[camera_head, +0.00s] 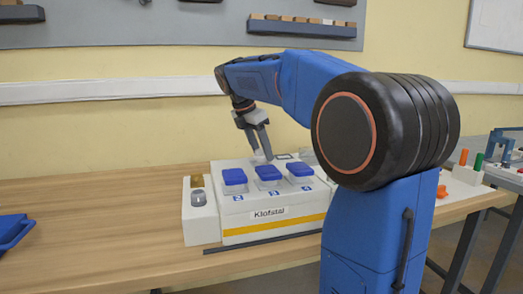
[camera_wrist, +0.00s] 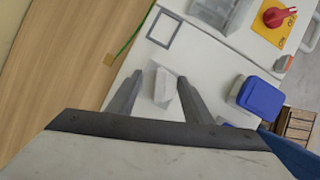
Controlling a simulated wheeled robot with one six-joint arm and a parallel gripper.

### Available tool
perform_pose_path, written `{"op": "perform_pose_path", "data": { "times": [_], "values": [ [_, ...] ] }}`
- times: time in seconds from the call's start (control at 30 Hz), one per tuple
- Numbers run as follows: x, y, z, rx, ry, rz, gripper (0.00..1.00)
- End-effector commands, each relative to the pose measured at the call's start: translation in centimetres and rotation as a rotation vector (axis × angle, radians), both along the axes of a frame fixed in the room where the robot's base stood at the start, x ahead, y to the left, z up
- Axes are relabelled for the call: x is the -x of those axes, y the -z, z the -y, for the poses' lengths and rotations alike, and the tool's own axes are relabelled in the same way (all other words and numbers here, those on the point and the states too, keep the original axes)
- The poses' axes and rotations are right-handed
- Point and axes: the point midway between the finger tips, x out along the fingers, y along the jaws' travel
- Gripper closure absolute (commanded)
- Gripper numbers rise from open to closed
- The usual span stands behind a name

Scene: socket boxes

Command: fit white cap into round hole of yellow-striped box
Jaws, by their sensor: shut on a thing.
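My gripper (camera_head: 260,150) reaches down over the back part of the yellow-striped box (camera_head: 268,229), behind its row of blue flip lids (camera_head: 268,173). In the wrist view the two fingers (camera_wrist: 160,76) stand on either side of a small white piece, the white cap (camera_wrist: 162,88), and hold it. The box's white top (camera_wrist: 150,60) lies below, and I cannot tell whether the cap touches it. A dark square outline (camera_wrist: 163,30) is on the top ahead of the fingers. No round hole can be made out; it may be hidden under the cap or behind my arm.
A red switch on a yellow plate (camera_wrist: 277,17) and a clear cover (camera_wrist: 216,12) are near the square. A blue tray (camera_head: 13,230) lies far left; the wooden table (camera_head: 110,215) between is clear.

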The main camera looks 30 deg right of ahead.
Motion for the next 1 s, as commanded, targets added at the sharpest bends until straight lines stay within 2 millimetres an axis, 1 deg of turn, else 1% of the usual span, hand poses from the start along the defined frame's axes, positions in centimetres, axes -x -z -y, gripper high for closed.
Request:
{"op": "perform_pose_path", "data": {
  "times": [0.47,1.0],
  "values": [
    [0.0,0.2,0.0,0.000,0.000,0.000,0.77],
    [0.0,1.5,0.0,0.000,0.000,0.000,0.77]
  ]
}}
